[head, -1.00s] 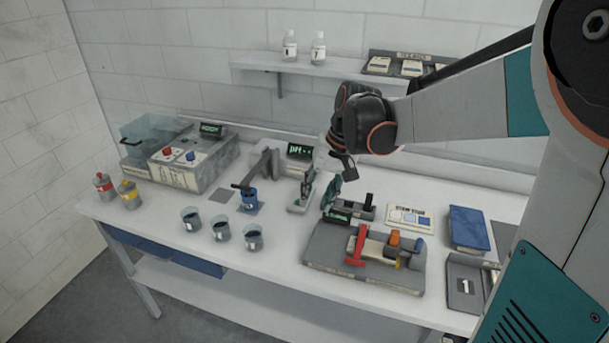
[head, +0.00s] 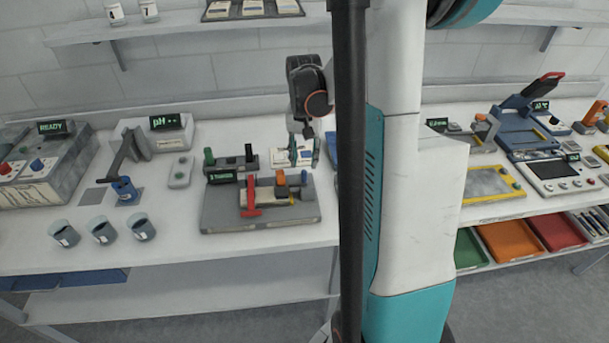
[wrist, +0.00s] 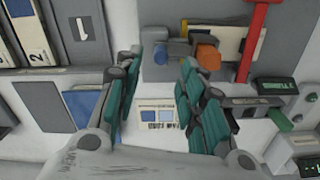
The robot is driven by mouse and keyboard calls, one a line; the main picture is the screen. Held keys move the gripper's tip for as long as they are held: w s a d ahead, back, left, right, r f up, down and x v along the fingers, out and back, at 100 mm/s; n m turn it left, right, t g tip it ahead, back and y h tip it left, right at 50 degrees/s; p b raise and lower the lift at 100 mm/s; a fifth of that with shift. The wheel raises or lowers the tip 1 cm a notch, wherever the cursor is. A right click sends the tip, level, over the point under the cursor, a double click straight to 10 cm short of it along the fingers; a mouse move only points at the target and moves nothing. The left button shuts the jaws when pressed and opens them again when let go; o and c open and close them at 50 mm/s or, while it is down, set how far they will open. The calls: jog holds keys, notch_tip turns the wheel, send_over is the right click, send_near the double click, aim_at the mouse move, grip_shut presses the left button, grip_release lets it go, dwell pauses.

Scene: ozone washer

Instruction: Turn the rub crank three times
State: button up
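The rub tester is a grey base plate (head: 262,221) on the bench, with a red T-shaped handle (head: 250,196), an orange block (head: 280,178) and a small green display (head: 222,177). I cannot tell for sure which part is the crank. In the wrist view the red handle (wrist: 252,45) is at upper right, and the orange block (wrist: 207,57) is nearer the middle. My gripper (head: 303,152) hangs behind the plate's right side, over a white card (head: 283,157). In the wrist view my gripper (wrist: 163,92) is open and empty, its teal fingers apart, touching no part of the tester.
A small grey stand with black and green posts (head: 232,160) sits just behind the tester. A blue pad (wrist: 83,103) and a numbered tray (wrist: 28,35) lie near the gripper.

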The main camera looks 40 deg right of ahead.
aim_at(304, 171)
notch_tip(304, 171, down, 7)
jog(key=shift+f+b, duration=0.1)
jog(key=shift+b, duration=0.5)
jog(key=shift+c, duration=0.5)
grip_shut()
